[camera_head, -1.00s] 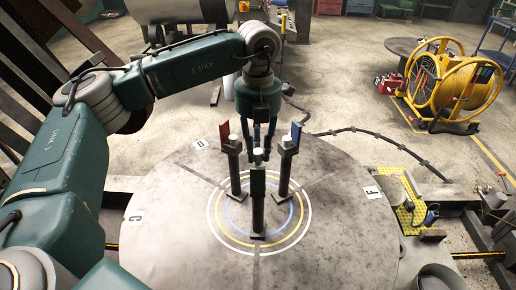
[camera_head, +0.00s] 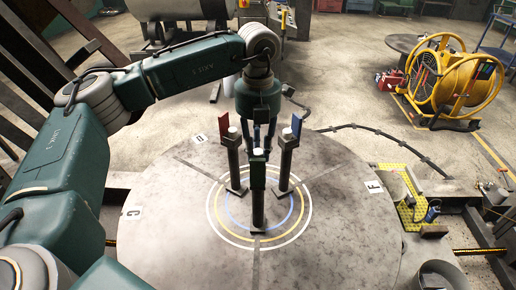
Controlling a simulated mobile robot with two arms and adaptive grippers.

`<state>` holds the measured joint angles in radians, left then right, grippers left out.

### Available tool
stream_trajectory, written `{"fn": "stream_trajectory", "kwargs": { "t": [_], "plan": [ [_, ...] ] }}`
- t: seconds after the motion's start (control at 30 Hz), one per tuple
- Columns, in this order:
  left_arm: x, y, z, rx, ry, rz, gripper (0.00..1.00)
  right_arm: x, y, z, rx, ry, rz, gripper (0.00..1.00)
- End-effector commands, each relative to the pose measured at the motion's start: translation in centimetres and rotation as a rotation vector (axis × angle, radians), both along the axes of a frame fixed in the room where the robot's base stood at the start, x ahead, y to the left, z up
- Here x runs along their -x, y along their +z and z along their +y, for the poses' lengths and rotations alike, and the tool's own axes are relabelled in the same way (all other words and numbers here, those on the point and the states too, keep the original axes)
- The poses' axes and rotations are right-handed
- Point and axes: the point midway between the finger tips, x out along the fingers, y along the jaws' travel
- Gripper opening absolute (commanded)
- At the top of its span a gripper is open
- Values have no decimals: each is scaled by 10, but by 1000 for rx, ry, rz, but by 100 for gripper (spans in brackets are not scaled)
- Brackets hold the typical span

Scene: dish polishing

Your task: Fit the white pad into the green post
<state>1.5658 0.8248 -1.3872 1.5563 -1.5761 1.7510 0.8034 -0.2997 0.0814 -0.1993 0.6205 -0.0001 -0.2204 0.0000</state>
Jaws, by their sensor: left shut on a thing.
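The green post (camera_head: 258,205) stands upright at the front of a group of three dark posts near the middle of the round table. Its green plate (camera_head: 258,174) faces me near the top. My left gripper (camera_head: 258,146) comes down from above and is shut at the top of this post, its fingers partly hidden behind it. A small pale piece (camera_head: 258,153) shows at the post top between the fingers. It may be the white pad or the post's own cap; I cannot tell whether it is seated. My right gripper is out of view.
The post with the red plate (camera_head: 223,122) stands left of the gripper, and the post with the blue plate (camera_head: 296,125) stands right, both close to the fingers. The grey round table (camera_head: 180,240) is clear around them. A yellow cable reel (camera_head: 455,85) stands far right.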

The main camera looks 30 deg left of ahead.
Motion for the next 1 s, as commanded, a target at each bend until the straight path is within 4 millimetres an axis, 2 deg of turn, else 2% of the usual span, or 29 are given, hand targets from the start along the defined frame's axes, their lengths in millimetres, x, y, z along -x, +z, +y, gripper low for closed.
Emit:
{"fn": "stream_trajectory", "kwargs": {
  "t": [1.0],
  "plan": [
    [-1,-32,0,-1,2,0,0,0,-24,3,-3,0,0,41]
  ]
}}
